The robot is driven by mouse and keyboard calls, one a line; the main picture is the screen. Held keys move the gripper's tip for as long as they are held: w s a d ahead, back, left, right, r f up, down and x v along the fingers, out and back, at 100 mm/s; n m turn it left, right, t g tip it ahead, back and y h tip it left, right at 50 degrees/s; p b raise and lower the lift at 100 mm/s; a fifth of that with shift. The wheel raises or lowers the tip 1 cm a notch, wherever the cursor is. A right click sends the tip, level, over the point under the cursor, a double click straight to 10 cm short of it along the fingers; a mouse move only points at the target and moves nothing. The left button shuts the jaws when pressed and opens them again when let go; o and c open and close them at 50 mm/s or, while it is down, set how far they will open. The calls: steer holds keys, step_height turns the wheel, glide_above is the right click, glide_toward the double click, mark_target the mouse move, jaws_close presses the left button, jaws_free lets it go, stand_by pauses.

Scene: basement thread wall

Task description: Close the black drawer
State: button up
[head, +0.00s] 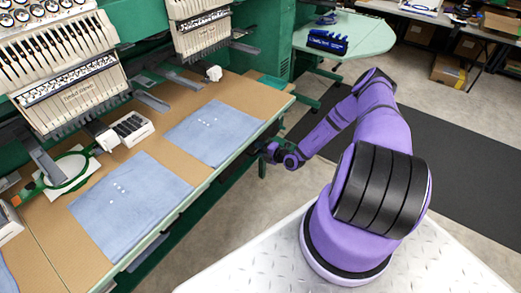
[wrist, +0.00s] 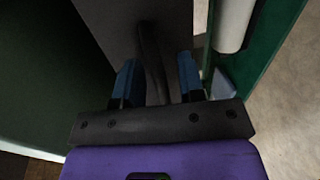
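The black drawer is seen in the wrist view as a dark grey panel (wrist: 112,28) in front of my gripper. A dark curved strip, which looks like its handle, runs between my fingers. My gripper (wrist: 158,78) has two blue fingers set wide apart, one on each side of this strip; I cannot tell if either touches it. In the head view my gripper (head: 268,152) is at the table's front edge, low beside the green frame. The drawer is mostly hidden there under the tabletop, and how far it stands out cannot be told.
The long table (head: 245,92) carries blue cloths (head: 212,132) under embroidery heads (head: 75,85). In the wrist view a green post and a white cylinder (wrist: 234,22) stand close at the right. A dark mat (head: 440,150) and open floor lie behind my arm.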

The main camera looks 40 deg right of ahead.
jaws_close()
steer(key=shift+r+x, duration=0.2)
steer(key=shift+x, duration=0.8)
steer(key=shift+r+x, duration=0.2)
steer(key=shift+x, duration=0.8)
steer(key=shift+w, duration=0.15)
jaws_free()
steer(key=v, duration=1)
steer(key=shift+s, duration=0.35)
